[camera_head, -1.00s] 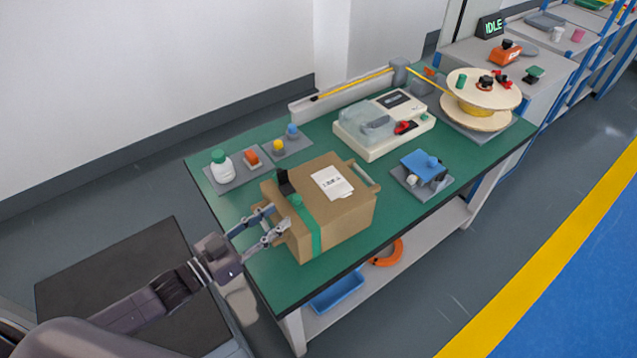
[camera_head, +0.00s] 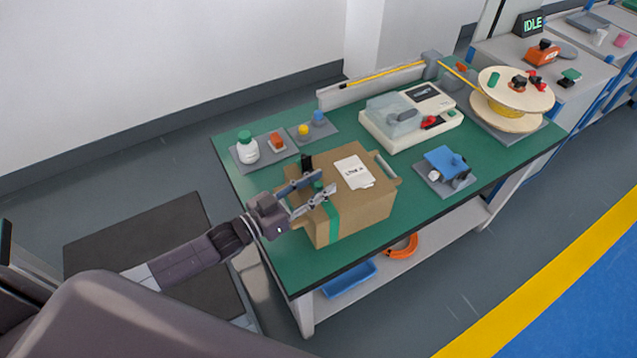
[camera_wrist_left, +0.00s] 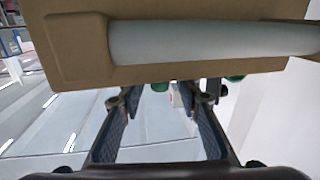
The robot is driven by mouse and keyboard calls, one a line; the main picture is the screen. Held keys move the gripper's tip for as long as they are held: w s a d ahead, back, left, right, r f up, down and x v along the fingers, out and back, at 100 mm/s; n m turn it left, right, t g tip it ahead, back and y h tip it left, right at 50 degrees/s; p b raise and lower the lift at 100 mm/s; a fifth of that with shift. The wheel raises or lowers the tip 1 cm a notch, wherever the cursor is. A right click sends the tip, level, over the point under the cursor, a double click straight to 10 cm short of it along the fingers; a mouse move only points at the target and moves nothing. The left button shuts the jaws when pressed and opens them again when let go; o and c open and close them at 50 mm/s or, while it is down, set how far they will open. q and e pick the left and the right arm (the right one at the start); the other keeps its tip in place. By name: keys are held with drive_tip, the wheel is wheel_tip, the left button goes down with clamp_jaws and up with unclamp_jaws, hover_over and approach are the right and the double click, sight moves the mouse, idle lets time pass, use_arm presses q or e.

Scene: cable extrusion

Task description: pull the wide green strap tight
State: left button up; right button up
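The wide green strap (camera_head: 334,224) runs down the front side of a cardboard box (camera_head: 368,214). More green shows at the box's top edge, between the fingers of my left gripper (camera_head: 327,181), beside a black part (camera_head: 307,162). The gripper reaches over the box's left end with its fingers apart. In the left wrist view the fingers (camera_wrist_left: 165,98) stand apart below the box side (camera_wrist_left: 75,50), with small green pieces (camera_wrist_left: 160,87) beyond them. I cannot tell whether they touch the strap. My right gripper is not in view.
A white paper label (camera_head: 354,172) lies on the box top. A blue fixture (camera_head: 445,162) and a cable spool (camera_head: 515,90) are to the right on the green table (camera_head: 410,205).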

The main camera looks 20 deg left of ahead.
sight(328, 207)
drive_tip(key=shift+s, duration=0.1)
use_arm(q)
clamp_jaws()
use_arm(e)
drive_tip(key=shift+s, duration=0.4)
use_arm(q)
drive_tip(key=s+d+p, duration=0.2)
drive_tip(key=s+d, duration=0.1)
drive_tip(key=shift+s+d, duration=0.3)
drive_tip(key=shift+s, duration=0.05)
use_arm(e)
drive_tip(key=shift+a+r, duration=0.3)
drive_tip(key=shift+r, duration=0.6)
